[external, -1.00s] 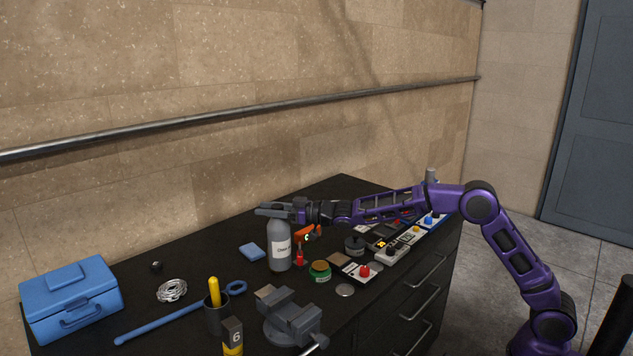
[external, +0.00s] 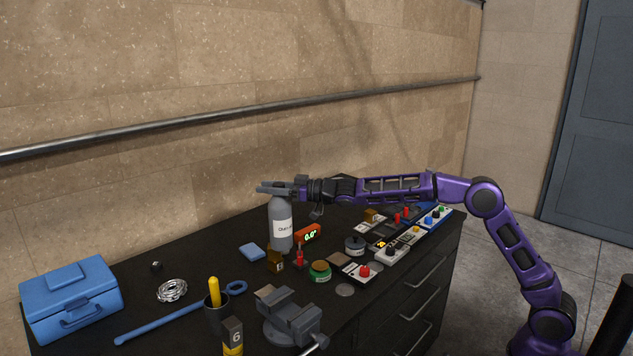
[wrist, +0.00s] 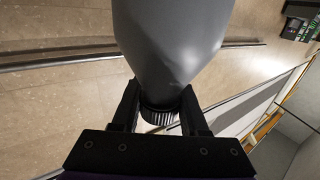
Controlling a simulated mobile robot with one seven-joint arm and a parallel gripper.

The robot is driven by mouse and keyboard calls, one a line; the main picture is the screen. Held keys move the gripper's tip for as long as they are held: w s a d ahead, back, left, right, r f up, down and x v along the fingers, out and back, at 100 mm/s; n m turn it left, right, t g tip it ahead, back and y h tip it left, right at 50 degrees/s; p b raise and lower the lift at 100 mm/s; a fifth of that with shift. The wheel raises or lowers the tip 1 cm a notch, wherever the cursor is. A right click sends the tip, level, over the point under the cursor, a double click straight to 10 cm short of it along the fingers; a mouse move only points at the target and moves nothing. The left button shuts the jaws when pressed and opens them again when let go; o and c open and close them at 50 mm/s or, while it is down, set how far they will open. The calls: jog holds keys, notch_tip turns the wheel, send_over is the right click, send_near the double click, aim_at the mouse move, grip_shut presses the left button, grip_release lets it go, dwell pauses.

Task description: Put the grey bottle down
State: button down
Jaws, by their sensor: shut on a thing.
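The grey bottle (external: 281,222) has a white label and hangs upright from my gripper (external: 276,188), above the dark workbench top (external: 190,263). My gripper is shut on its neck, just below the cap. In the wrist view, the grey bottle (wrist: 172,35) fills the upper middle and its dark ribbed cap shows between the two fingers of my gripper (wrist: 160,92). The gap between its base and the bench is hard to judge.
Close below the bottle are a small brass block (external: 275,261), a red-handled tool (external: 299,257), an orange display (external: 308,234) and a blue pad (external: 252,252). A vise (external: 292,318) stands in front. A blue toolbox (external: 70,300) is at left.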

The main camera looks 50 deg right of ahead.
jog(key=w+d+m+t+h+p, duration=0.1)
jog(key=w+d+m+h, duration=0.15)
jog(key=d, duration=1.25)
jog(key=w+d+m+t+h+p, duration=0.15)
jog(key=d+h, duration=0.25)
jog(key=d, duration=1.2)
jog(key=w+d+m+t+h, duration=0.1)
jog(key=w+d+m+h, duration=0.15)
jog(key=d, duration=1.25)
notch_tip(320, 180, down, 15)
jog(key=b, duration=0.1)
jog(key=shift+s+r+h, duration=0.2)
jog(key=shift+s+h, duration=0.15)
jog(key=shift+h, duration=0.05)
jog(key=shift+d+f+g+b, duration=0.1)
jog(key=shift+g+b, duration=0.15)
jog(key=shift+b, duration=0.05)
jog(key=shift+f+b, duration=0.4)
jog(key=shift+c, duration=2.1)
grip_release()
jog(key=shift+f, duration=0.1)
